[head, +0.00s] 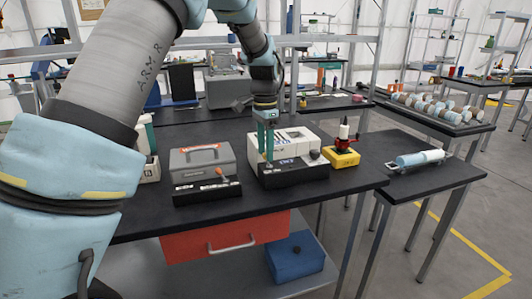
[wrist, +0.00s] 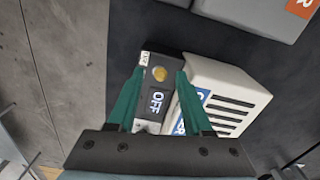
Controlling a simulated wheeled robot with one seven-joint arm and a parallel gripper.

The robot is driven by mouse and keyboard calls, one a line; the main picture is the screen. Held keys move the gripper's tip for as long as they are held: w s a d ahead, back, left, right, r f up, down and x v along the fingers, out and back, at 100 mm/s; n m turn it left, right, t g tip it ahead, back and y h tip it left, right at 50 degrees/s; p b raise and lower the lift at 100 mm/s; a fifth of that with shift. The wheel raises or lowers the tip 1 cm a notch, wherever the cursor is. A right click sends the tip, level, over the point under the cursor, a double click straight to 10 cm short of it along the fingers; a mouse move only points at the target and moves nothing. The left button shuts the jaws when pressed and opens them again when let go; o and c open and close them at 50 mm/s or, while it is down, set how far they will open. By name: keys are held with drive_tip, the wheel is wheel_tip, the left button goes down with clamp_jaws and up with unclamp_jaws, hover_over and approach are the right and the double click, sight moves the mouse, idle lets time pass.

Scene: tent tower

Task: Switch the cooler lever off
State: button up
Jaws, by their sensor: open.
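The cooler (head: 293,140) is a white box on the dark bench, with a low black switch panel (head: 292,176) along its front. In the wrist view the white cooler (wrist: 235,92) has dark vent slots, and the black panel (wrist: 146,92) bears an OFF label (wrist: 157,102) and a round brass-coloured part (wrist: 159,74). I cannot tell whether that part is the lever's end. A dark round knob (head: 314,154) shows at the panel's right in the head view. My gripper (head: 268,158) is open and empty above the panel; its green fingers (wrist: 160,71) straddle the panel in the wrist view.
A yellow block (head: 341,157) with a red and white item is close on the right. Bare bench lies in front of the panels.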

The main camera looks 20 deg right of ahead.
drive_tip(key=shift+f, duration=1.2)
clamp_jaws()
